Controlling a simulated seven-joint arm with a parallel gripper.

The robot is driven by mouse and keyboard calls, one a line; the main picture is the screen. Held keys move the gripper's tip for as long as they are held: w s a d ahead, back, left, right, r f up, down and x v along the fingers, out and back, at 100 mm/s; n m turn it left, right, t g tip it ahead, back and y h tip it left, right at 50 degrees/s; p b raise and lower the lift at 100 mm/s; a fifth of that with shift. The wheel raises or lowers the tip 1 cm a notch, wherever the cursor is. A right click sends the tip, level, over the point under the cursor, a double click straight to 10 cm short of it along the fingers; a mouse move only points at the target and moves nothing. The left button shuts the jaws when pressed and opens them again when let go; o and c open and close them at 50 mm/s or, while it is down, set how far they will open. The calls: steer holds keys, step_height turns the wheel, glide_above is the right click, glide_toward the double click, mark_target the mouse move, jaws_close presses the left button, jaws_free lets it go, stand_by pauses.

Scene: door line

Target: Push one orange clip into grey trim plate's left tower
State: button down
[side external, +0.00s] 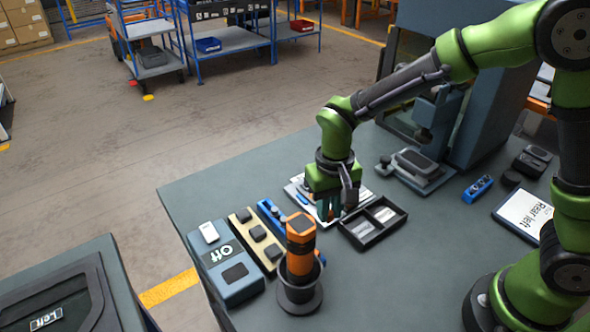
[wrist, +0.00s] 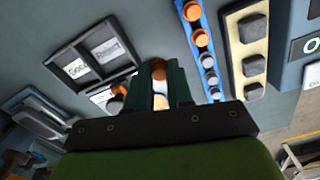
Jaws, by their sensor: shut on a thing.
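My gripper (wrist: 160,66) is shut on an orange clip (wrist: 158,72), which shows between its dark green fingertips in the wrist view. In the side view my gripper (side external: 335,208) points down over a pale plate (side external: 296,190), mostly hidden by the gripper. In the wrist view, an orange piece (wrist: 122,88) beside a grey rounded piece (wrist: 115,106) shows just left of the fingers. The left tower cannot be made out clearly, and I cannot tell whether the held clip touches it.
A blue rack (wrist: 208,62) holds orange and grey clips right of my gripper. A black tray (side external: 372,223) has compartments labelled Good and Reject. A cream block with dark buttons (side external: 257,238), a box marked Off (side external: 225,262) and an orange-and-black tool in a stand (side external: 300,245) are close by.

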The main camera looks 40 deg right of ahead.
steer(key=c, duration=1.6)
jaws_free()
jaws_close()
steer(key=w+d+r+m, duration=0.3)
steer(key=w+d+m, duration=0.3)
steer(key=w+d, duration=0.6)
steer(key=shift+s+d+f, duration=0.3)
steer(key=shift+s+f, duration=0.05)
steer(key=shift+f, duration=0.4)
steer(key=shift+s+d+f, duration=0.3)
steer(key=shift+s+f, duration=0.1)
steer(key=shift+f, duration=0.4)
steer(key=shift+s+d+f, duration=0.3)
steer(key=shift+s+f, duration=0.05)
steer(key=shift+f, duration=0.4)
